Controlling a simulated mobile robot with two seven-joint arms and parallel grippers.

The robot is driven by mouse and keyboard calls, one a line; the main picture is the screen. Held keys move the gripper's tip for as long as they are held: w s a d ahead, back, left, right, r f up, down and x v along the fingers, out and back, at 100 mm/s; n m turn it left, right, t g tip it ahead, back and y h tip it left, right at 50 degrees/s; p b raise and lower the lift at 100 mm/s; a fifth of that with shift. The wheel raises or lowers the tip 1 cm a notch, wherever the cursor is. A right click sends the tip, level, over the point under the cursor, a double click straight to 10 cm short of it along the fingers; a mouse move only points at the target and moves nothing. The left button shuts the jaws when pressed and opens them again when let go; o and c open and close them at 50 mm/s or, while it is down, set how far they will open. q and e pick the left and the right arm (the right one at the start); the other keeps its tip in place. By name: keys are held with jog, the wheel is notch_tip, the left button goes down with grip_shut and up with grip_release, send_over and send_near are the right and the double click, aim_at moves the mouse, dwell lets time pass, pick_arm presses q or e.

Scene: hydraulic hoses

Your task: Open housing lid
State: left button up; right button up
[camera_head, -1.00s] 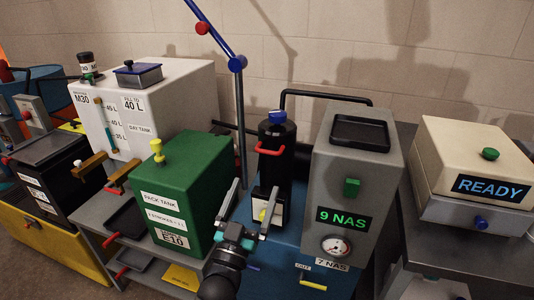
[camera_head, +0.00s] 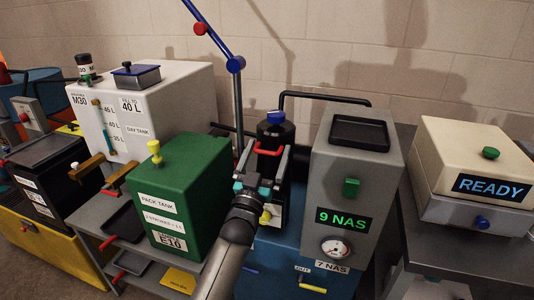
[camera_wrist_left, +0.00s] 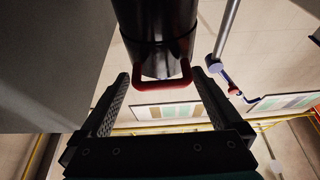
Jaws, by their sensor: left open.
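The housing is an upright black cylinder (camera_head: 276,132) with a blue cap (camera_head: 277,117) on top and a red handle (camera_head: 268,152) on its front. My left gripper (camera_head: 266,156) is open in front of the housing, its fingers on either side of the red handle. In the left wrist view, the red handle (camera_wrist_left: 163,84) sits at the black cylinder's (camera_wrist_left: 156,35) near end, between the open fingertips (camera_wrist_left: 163,84) and apart from both fingers. The lower front of the housing is partly hidden behind my left gripper. My right gripper is not in view.
A grey unit (camera_head: 352,175) reading 9 NAS stands close right of the housing. A green pack tank (camera_head: 185,190) is to the left, with a white day tank (camera_head: 185,100) behind it. A black rail (camera_head: 325,97) and a grey post with a blue arm (camera_head: 237,90) stand behind.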

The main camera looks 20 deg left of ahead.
pick_arm(q)
jog(key=shift+d, duration=0.1)
grip_shut()
dwell(0.7)
